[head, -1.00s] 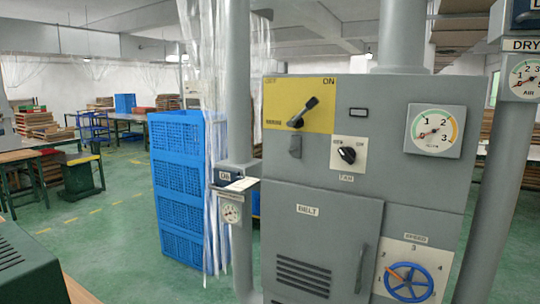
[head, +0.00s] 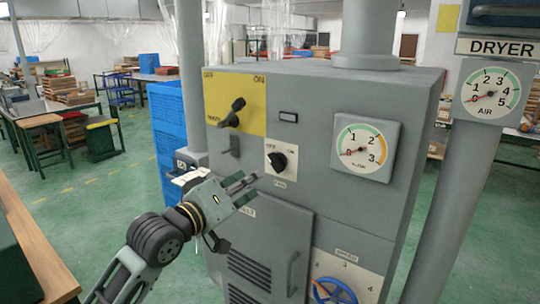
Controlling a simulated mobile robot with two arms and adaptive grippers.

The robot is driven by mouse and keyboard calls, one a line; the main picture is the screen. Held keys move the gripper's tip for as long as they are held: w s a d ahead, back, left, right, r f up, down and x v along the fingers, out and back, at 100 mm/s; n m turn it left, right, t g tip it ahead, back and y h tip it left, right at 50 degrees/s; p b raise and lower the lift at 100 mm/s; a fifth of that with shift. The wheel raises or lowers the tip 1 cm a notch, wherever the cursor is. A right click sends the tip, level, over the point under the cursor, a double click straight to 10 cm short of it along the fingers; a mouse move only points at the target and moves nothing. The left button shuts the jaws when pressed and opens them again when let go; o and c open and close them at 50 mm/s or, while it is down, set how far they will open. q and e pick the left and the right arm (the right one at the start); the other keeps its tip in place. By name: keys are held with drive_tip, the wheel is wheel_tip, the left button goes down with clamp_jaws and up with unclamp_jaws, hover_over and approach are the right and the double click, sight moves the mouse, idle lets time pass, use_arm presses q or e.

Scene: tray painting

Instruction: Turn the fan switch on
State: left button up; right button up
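The fan switch (head: 278,161) is a black rotary knob on a white plate marked FAN, on the front of the grey machine cabinet (head: 310,205). Its pointer leans toward the upper left, the OFF side. My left gripper (head: 252,188) comes in from the lower left, its fingertips pointing right. It appears below and left of the knob, apart from it in the picture. It holds nothing that I can see. The fingers lie close side by side, and I cannot tell whether they are shut. My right gripper is not in view.
A black lever (head: 233,112) on a yellow plate sits above left of the knob. A gauge (head: 365,147) is to its right. The blue speed wheel (head: 334,292) is lower down. A dryer pipe (head: 455,205) stands at the right, blue crates (head: 172,130) behind left.

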sight(273, 165)
use_arm(q)
drive_tip(key=w+d, duration=0.1)
drive_tip(key=w+d+r+p, duration=0.1)
drive_tip(key=w+d, duration=0.1)
drive_tip(key=w+d+r+p, duration=0.1)
drive_tip(key=shift+w+d, duration=0.15)
drive_tip(key=shift+d, duration=0.2)
drive_tip(key=shift+p+x, duration=0.35)
drive_tip(key=shift+x, duration=0.45)
drive_tip(key=shift+f, duration=0.15)
drive_tip(key=c, duration=0.5)
clamp_jaws()
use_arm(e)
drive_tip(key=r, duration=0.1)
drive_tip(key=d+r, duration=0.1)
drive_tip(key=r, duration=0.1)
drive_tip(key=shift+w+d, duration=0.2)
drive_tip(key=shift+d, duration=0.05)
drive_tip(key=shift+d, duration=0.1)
